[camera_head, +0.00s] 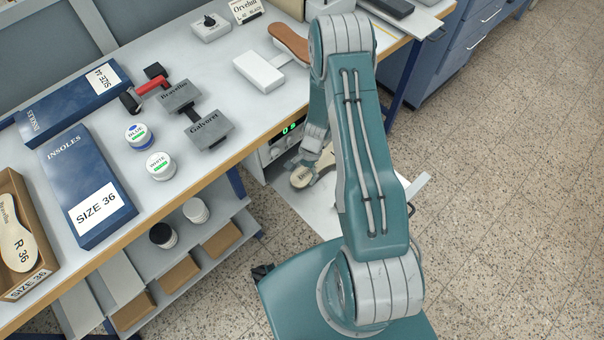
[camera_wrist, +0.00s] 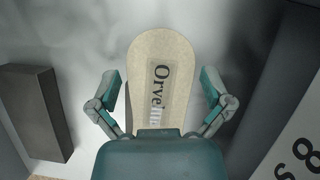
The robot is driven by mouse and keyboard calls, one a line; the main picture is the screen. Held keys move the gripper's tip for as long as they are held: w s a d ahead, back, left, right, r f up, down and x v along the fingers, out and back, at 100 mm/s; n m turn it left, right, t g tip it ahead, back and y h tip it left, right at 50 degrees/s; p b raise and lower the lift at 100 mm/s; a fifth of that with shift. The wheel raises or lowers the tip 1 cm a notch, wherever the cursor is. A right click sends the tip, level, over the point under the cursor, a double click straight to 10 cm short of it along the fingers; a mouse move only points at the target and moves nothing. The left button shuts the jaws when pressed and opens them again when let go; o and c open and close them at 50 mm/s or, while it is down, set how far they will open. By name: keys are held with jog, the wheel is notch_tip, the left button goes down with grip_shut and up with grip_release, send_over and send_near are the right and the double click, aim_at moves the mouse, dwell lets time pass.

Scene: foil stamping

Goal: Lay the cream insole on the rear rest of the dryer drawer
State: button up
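The cream insole (camera_wrist: 163,70) with "Orvelin" lettering lies over the grey drawer floor in the wrist view, its rounded end pointing away from me. In the head view the insole (camera_head: 301,177) shows in the pulled-out dryer drawer (camera_head: 318,212), close to the dryer front. My gripper (camera_wrist: 163,88) is open, with one finger on each side of the insole and a visible gap at both sides. My gripper's palm hides the insole's near end. A dark edge shows beside the insole at left; I cannot tell how the insole sits on a rest.
A dark block (camera_wrist: 38,112) stands in the drawer to the left in the wrist view. The dryer (camera_head: 284,138) with a green display is under the table edge. On the table (camera_head: 235,95) are blue insole boxes (camera_head: 84,186), jars (camera_head: 160,166) and a brown insole (camera_head: 290,42). Floor at right is clear.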

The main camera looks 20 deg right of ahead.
jog(key=v, duration=1.2)
jog(key=shift+f, duration=0.1)
